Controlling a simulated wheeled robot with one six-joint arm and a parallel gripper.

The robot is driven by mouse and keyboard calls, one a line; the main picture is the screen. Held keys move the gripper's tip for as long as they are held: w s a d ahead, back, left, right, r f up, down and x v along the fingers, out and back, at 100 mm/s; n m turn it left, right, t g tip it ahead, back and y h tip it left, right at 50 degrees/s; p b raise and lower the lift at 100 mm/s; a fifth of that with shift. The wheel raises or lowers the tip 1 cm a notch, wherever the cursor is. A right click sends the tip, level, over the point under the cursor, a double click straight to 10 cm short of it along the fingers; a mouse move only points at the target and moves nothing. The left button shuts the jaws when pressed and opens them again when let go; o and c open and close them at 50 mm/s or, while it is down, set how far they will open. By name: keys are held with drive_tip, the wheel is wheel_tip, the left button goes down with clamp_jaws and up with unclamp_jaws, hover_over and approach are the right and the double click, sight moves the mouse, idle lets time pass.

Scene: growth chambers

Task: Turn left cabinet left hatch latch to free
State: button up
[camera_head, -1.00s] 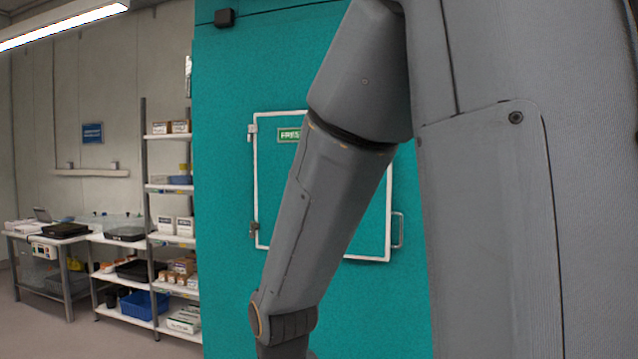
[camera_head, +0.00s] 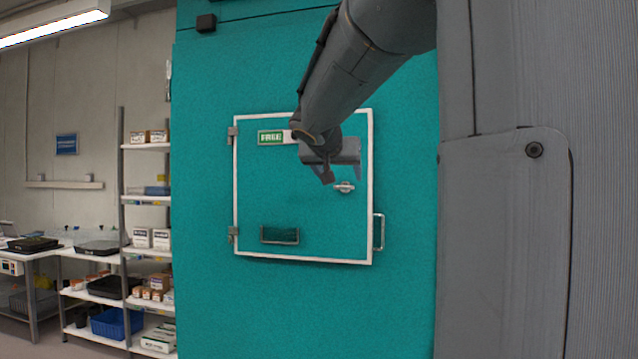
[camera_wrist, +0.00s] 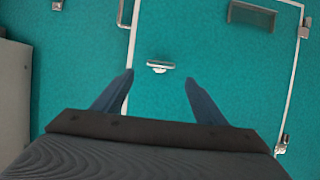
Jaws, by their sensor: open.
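The hatch (camera_head: 300,208) is a teal panel with a white frame in the teal cabinet wall. Its small silver latch (camera_head: 344,187) lies roughly horizontal on the right half, and it also shows in the wrist view (camera_wrist: 160,66). A green sign reading FREE (camera_head: 271,138) sits at the upper left of the hatch. My gripper (camera_head: 328,178) is just above and left of the latch in the head view. In the wrist view my gripper (camera_wrist: 158,78) is open and empty, its fingers apart, with the latch seen between and just beyond the tips. Touch is not visible.
A bar handle (camera_head: 379,232) stands out at the hatch's right edge. A dark pocket (camera_head: 280,235) is low on the hatch, and hinges (camera_head: 233,136) are on its left. A shelf rack (camera_head: 147,198) with boxes stands left of the cabinet (camera_head: 210,300).

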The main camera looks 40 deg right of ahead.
sight(348, 187)
drive_tip(key=p+x, duration=0.1)
drive_tip(key=x, duration=0.5)
drive_tip(key=shift+a, duration=0.1)
drive_tip(key=shift+f, duration=0.1)
drive_tip(key=c, duration=1.1)
